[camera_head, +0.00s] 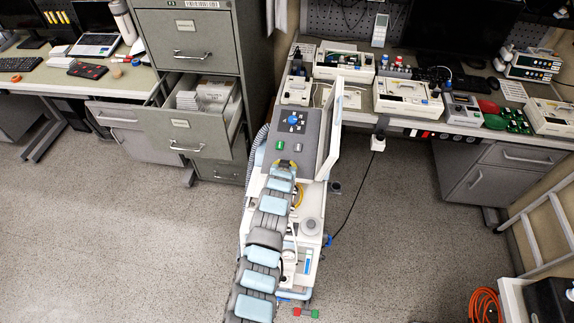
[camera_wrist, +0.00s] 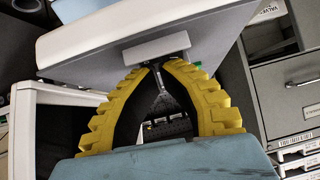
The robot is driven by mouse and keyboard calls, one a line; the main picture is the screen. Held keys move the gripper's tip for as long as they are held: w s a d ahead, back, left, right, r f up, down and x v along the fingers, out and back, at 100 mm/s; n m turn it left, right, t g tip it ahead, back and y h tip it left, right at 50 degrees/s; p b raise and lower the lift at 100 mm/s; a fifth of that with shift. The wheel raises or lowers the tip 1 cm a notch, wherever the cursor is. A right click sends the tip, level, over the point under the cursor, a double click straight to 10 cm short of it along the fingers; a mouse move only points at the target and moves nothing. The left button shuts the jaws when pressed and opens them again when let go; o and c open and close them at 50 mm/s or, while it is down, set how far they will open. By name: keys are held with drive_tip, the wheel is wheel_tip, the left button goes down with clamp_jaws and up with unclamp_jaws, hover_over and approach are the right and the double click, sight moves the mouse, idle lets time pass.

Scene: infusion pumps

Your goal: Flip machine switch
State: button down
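In the head view the machine is a white cabinet with a dark grey sloping panel (camera_head: 310,157). The panel carries a blue knob (camera_head: 292,120) and two green buttons, left (camera_head: 276,140) and right (camera_head: 302,139). Which part is the switch I cannot tell. My gripper (camera_head: 284,163) is over the lower edge of the panel, below the green buttons. In the wrist view the yellow fingers of my gripper (camera_wrist: 158,67) bow out and their tips come together, with nothing seen held. The tips are close to a grey block (camera_wrist: 156,50) on a pale surface; contact is unclear.
An upright white panel (camera_head: 332,125) stands at the machine's right edge. A grey filing cabinet (camera_head: 190,60) with an open drawer (camera_head: 187,140) stands to the left. A bench with several devices (camera_head: 408,98) is behind right. The floor at left is clear.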

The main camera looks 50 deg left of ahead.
drive_tip(key=r+p, duration=0.1)
drive_tip(key=r, duration=0.2)
drive_tip(key=d+r+p, duration=0.1)
drive_tip(key=shift+s+r+p, duration=0.1)
drive_tip(key=shift+r+p, duration=0.2)
drive_tip(key=shift+r, duration=0.1)
drive_tip(key=shift+s+d+f+b, duration=0.15)
drive_tip(key=shift+f+b, duration=0.05)
drive_tip(key=shift+b, duration=0.2)
drive_tip(key=b+v, duration=0.1)
drive_tip(key=v, duration=0.8)
drive_tip(key=shift+d, duration=0.25)
